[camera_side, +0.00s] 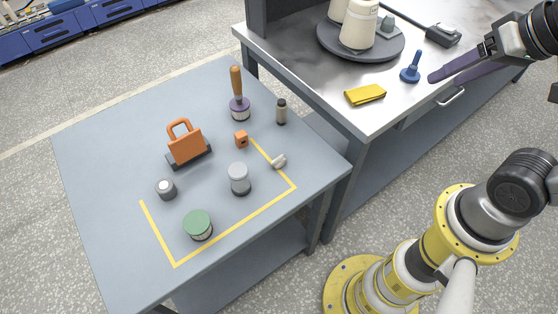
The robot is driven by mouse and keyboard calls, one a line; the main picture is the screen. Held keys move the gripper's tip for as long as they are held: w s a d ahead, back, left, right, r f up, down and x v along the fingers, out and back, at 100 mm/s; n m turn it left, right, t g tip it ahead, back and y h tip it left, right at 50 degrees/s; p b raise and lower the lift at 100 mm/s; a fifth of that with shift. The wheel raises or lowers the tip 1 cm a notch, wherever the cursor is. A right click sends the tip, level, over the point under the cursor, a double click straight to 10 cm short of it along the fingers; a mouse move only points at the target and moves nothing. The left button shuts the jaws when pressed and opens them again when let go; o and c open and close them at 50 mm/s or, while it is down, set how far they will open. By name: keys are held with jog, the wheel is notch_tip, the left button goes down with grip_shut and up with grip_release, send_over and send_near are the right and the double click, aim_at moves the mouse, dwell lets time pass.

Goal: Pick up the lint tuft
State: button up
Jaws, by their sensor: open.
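A small pale grey-white piece (279,161), which looks like the lint tuft, lies on the blue-grey table near the right side of the yellow tape outline. It is small, and its texture is hard to make out. My gripper (484,52) is at the upper right, over the metal bench, far to the right of the tuft and apart from it. It is open, and I see nothing held in it.
Around the tuft stand an orange block (241,139), a grey canister (239,180), a small bottle (281,112) and a wooden-handled tool (237,88). An orange-handled piece (186,145) and a green-topped pot (198,225) stand further left. The bench holds a yellow cloth (366,95).

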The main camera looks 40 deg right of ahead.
jog(key=w+a+r+m, duration=0.1)
jog(key=w+r+m, duration=0.1)
jog(key=w+m, duration=0.35)
jog(key=m+g+y, duration=0.1)
jog(key=m+g, duration=0.5)
jog(key=m, duration=0.2)
send_over(279, 158)
jog(key=d, duration=0.1)
jog(key=shift+n, duration=0.25)
notch_tip(279, 158, down, 30)
jog(key=shift+r, duration=0.15)
jog(key=shift+a+f, duration=0.2)
jog(key=shift+f, duration=1.45)
jog(key=shift+a+f, duration=0.2)
jog(key=shift+f, duration=1.4)
jog(key=shift+c, duration=0.4)
grip_shut()
